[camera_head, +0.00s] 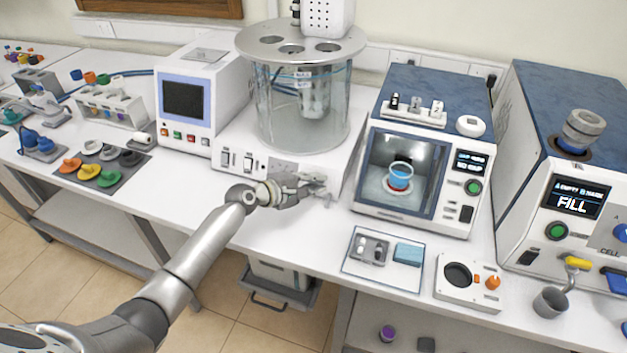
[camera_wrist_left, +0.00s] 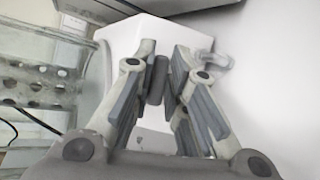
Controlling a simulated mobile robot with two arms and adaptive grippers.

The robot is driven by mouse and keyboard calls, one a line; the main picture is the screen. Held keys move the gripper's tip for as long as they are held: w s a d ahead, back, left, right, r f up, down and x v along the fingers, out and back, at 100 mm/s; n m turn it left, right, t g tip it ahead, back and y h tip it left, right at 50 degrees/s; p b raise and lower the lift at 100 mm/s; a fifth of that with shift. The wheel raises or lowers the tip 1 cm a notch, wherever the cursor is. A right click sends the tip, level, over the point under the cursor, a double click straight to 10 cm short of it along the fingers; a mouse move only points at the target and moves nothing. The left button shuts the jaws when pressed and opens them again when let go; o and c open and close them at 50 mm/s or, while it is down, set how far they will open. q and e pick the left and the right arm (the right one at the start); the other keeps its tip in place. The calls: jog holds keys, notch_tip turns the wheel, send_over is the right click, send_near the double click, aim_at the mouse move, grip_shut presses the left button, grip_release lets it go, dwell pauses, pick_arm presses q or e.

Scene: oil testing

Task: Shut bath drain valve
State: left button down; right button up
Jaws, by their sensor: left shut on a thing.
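The bath is a clear glass vessel (camera_head: 303,115) under a round steel lid, on a white base (camera_head: 240,150) at the middle of the bench. Its grey drain valve shows at the base's front right corner, mostly hidden by my left gripper (camera_head: 314,189). In the left wrist view, the fingers of my left gripper (camera_wrist_left: 165,78) are closed around a grey upright lever (camera_wrist_left: 157,80), which looks like the valve handle. A pale grey spout-like piece (camera_wrist_left: 208,59) shows just right of the fingers. The valve's exact angle is hard to tell. My right gripper is not in view.
A white instrument with a dark screen (camera_head: 187,99) stands left of the bath. A blue-topped tester (camera_head: 415,206) with a cup inside stands close on the right. A tray (camera_head: 381,279) lies in front of it. A bin (camera_head: 283,283) sits below the bench.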

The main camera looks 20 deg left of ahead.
pick_arm(q)
jog(key=shift+m+g, duration=0.3)
jog(key=shift+m, duration=0.2)
jog(key=shift+f, duration=0.1)
jog(key=c, duration=1.4)
grip_release()
jog(key=shift+c, duration=0.2)
jog(key=v, duration=1.2)
jog(key=shift+d, duration=0.1)
